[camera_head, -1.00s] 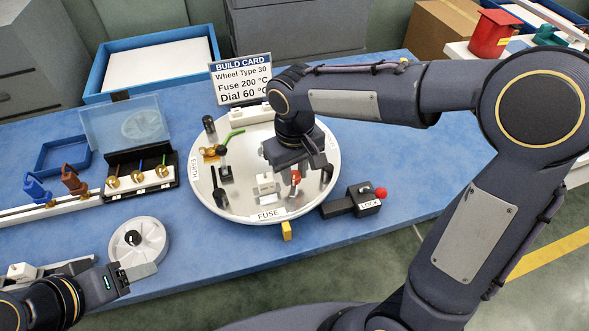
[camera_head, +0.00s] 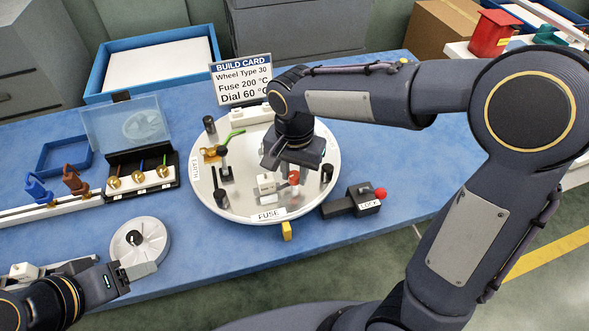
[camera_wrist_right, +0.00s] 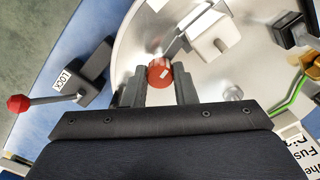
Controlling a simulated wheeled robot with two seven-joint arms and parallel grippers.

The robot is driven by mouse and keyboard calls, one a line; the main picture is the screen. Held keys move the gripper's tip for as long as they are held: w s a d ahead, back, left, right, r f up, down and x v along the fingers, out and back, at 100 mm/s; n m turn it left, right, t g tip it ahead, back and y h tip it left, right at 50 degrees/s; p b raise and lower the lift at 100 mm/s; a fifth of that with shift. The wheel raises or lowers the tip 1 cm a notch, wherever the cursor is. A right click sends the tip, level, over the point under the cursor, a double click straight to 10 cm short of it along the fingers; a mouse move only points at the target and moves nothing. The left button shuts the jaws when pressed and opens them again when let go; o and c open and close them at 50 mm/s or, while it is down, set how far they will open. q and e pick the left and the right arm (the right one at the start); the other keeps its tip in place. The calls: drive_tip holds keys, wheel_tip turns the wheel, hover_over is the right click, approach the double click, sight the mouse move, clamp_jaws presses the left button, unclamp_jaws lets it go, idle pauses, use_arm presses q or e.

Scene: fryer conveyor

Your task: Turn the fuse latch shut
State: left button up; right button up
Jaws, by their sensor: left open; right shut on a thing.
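The round white turntable (camera_head: 245,200) carries a FUSE label (camera_head: 268,214) at its front edge. A white block (camera_head: 266,183) stands behind the label; it also shows in the right wrist view (camera_wrist_right: 213,38). A red knob-like piece (camera_head: 294,177), which I take as the fuse latch, is to the right of that block. In the right wrist view this red piece (camera_wrist_right: 159,72) sits between my fingers. My right gripper (camera_head: 292,168) points down over the plate, shut on it. Its grip is partly hidden in the head view. My left gripper (camera_head: 138,271) is open beside a grey-white wheel (camera_head: 140,245).
A black LOCK box with a red-knobbed lever (camera_head: 364,198) stands right of the turntable. Black posts (camera_head: 209,125) and a green part (camera_head: 235,134) stand on the plate. A build card (camera_head: 241,80) stands behind. An open fuse case (camera_head: 140,172) is to the left.

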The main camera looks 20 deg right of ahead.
sight(294, 175)
drive_tip(key=shift+r+m, duration=0.1)
drive_tip(key=shift+m, duration=1.4)
drive_tip(key=o, duration=1)
wheel_tip(294, 175, up, 8)
drive_tip(key=shift+f+p, duration=0.1)
drive_tip(key=shift+p, duration=0.4)
